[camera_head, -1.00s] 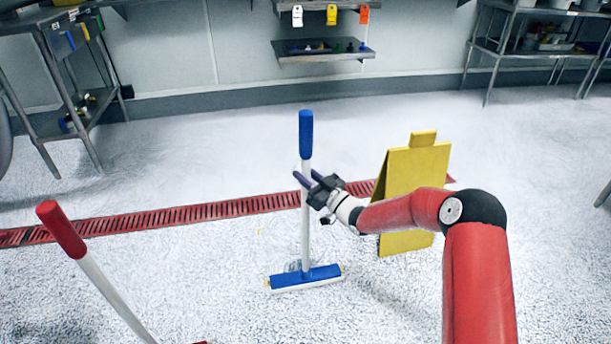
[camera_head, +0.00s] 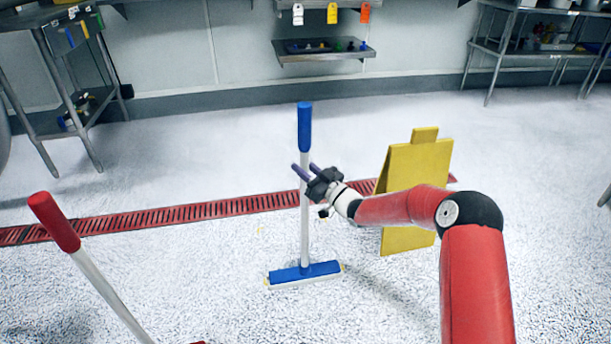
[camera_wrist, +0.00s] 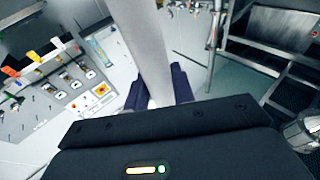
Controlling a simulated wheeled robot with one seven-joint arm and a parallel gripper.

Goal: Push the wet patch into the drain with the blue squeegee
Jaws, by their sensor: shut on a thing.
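The blue squeegee (camera_head: 304,272) stands upright on the speckled floor, its blue head flat near the floor on the near side of the drain. Its pale pole and blue grip (camera_head: 304,128) rise past the drain. My gripper (camera_head: 305,172) is shut on the pole, a little below the blue grip. In the wrist view the pole (camera_wrist: 148,45) runs between the dark fingers. The drain (camera_head: 200,213) is a long red grating crossing the floor behind the squeegee head. I cannot make out a clear wet patch now.
A yellow floor sign (camera_head: 415,172) stands just right of my gripper. A red-handled tool (camera_head: 54,221) leans at the near left. Steel racks (camera_head: 68,95) and a wall shelf (camera_head: 325,52) are at the back.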

